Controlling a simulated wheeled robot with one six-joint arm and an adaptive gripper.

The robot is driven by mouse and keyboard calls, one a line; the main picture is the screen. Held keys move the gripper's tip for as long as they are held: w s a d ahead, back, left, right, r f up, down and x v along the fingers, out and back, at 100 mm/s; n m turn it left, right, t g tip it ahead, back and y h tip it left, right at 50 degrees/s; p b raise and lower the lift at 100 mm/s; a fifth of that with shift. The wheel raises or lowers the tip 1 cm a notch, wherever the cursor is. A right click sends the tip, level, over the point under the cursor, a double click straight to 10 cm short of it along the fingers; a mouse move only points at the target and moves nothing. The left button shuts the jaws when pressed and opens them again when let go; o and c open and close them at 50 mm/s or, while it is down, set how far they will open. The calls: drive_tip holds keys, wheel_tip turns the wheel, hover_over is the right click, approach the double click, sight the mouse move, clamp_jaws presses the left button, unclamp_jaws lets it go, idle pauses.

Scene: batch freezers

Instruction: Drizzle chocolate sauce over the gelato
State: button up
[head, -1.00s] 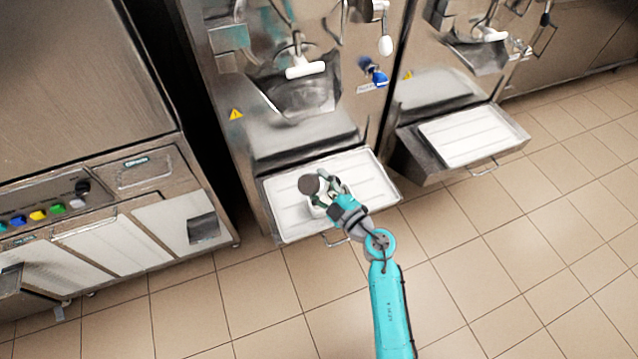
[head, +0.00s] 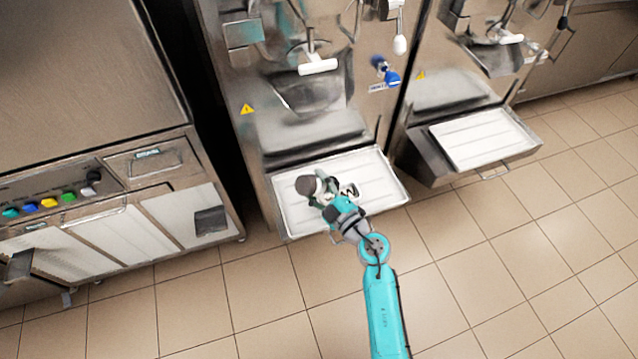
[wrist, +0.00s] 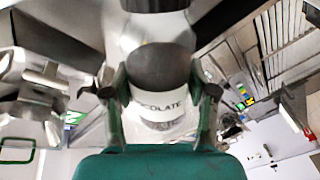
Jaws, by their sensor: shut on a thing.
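My gripper (head: 328,193) is shut on a bottle with a dark round end (head: 307,184) and a pale body. It holds the bottle over the white tray (head: 382,172) of the middle machine. In the wrist view the bottle (wrist: 160,70) is between my two fingers, and its white label shows "COLATE", with the start of the word hidden. In the head view the bottle looks tilted, dark end toward the left. I cannot make out the gelato; the bottle and gripper cover part of the tray. No sauce stream shows.
The middle machine's spout with a white handle (head: 318,67) stands behind the tray. A second machine with its own white tray (head: 484,138) is at right. A cabinet with coloured buttons (head: 48,202) is at left. The tiled floor (head: 480,260) in front is clear.

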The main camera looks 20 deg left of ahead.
sight(306, 183)
drive_tip(key=shift+s+a, duration=0.7)
drive_tip(key=shift+a, duration=0.35)
drive_tip(key=n, duration=0.4)
idle(0.5)
drive_tip(key=shift+r, duration=0.1)
drive_tip(key=shift+r+n, duration=0.6)
drive_tip(key=shift+n, duration=0.55)
drive_tip(key=shift+r+n, duration=0.6)
drive_tip(key=shift+n, duration=0.55)
